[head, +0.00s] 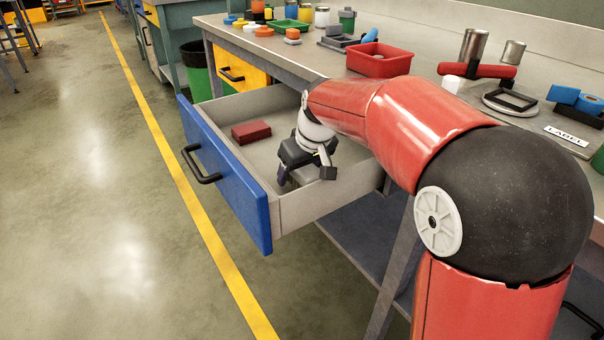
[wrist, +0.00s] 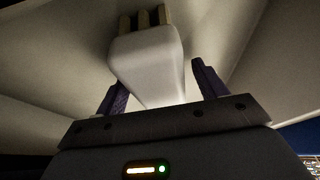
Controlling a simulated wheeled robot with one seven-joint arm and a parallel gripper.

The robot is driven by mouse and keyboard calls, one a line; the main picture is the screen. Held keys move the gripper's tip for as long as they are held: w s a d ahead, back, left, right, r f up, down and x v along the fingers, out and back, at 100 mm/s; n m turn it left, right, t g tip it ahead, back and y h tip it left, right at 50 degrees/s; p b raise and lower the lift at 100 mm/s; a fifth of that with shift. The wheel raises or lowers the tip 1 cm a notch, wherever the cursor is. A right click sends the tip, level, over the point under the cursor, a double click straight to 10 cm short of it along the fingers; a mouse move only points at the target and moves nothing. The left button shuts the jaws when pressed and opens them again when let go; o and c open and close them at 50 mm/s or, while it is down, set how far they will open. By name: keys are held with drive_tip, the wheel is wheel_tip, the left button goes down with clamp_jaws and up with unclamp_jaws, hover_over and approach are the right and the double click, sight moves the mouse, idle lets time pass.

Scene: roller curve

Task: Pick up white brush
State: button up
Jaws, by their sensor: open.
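The white brush (wrist: 148,62) lies in the open drawer (head: 262,103), with tan bristle tufts at its far end in the wrist view. My gripper (head: 300,176) reaches down into the drawer near its front right side. In the wrist view my gripper (wrist: 160,82) is open, with one dark finger on each side of the brush's lower part. I cannot tell whether either finger touches it. In the head view I cannot make out the brush, where the gripper blocks part of the drawer.
A dark red block (head: 251,131) lies in the drawer left of my gripper. The drawer's blue front (head: 228,172) and grey walls surround the gripper. The workbench above holds a red bin (head: 379,62), cans and other items. The floor left of the drawer is clear.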

drive_tip(key=shift+f, duration=0.25)
idle(0.4)
drive_tip(key=c, duration=1.2)
drive_tip(key=shift+r, duration=0.15)
wheel_tip(320, 180, up, 20)
drive_tip(key=shift+r+p, duration=0.15)
drive_tip(key=shift+p, duration=0.6)
